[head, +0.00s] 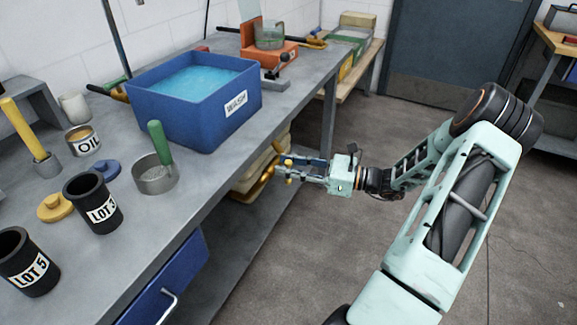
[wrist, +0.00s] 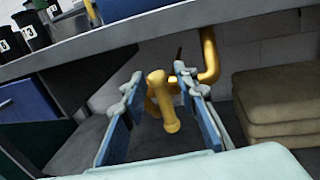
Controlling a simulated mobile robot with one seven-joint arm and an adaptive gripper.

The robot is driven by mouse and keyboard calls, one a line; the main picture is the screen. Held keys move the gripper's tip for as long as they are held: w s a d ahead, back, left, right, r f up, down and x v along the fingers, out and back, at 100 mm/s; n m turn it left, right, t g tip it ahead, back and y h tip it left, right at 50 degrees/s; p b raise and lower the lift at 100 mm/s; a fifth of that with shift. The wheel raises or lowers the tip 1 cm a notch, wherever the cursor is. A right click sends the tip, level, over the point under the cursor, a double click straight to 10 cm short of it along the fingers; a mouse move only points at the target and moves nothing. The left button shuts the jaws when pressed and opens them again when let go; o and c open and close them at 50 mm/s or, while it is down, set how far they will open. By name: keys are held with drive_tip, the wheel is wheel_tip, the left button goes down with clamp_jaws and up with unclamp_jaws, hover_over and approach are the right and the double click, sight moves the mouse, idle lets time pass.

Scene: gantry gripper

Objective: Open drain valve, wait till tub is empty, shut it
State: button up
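The blue tub (head: 185,120) marked WASH stands on the bench and holds light blue water (head: 197,80). Below the bench edge, a yellow drain pipe (head: 262,186) bends down; it also shows in the wrist view (wrist: 209,55). The yellow valve handle (wrist: 160,95) sits at the pipe, and its knobbed end points toward my wrist camera. My gripper (head: 284,166) is open at the valve, its two blue-padded fingers (wrist: 161,90) on either side of the handle. Gaps show between handle and fingers. Whether water is running out cannot be seen.
The grey bench (head: 225,170) overhangs close above my gripper. A stack of tan folded sacks (wrist: 280,100) lies right of the pipe on the lower shelf. Black LOT cups (head: 92,203), an OIL tin (head: 83,140) and a green-handled pan (head: 156,175) stand on the bench. The floor (head: 280,270) is clear.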

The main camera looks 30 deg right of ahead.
clamp_jaws()
